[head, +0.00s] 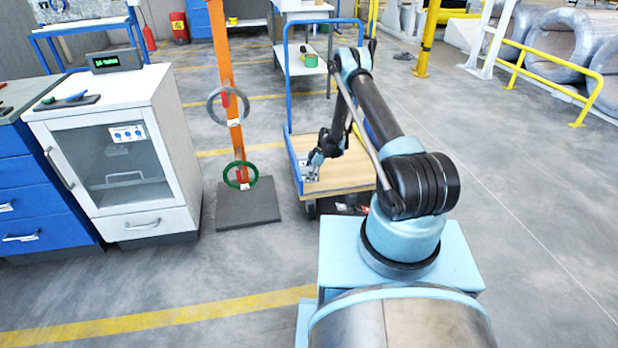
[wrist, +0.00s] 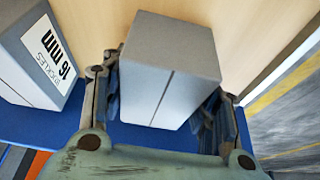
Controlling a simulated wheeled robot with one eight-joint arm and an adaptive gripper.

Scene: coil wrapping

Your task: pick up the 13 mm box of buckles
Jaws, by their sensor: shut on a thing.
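In the wrist view a plain grey box (wrist: 170,75) stands between the two fingers of my gripper (wrist: 163,98), one finger against each side. No label shows on its visible faces, so I cannot read its size. My gripper is shut on this box. A second grey box (wrist: 35,55), labelled "BUCKLES 16 mm", stands to the left, apart from the held one. In the head view my gripper (head: 315,158) is low over the left edge of the cart, and the boxes there are small and partly hidden.
The cart has a wooden deck (head: 345,178) and a blue frame; most of the deck is clear. Left of it an orange post (head: 228,90) carries a grey ring and a green ring. A white cabinet (head: 115,150) stands further left. Open floor lies to the right.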

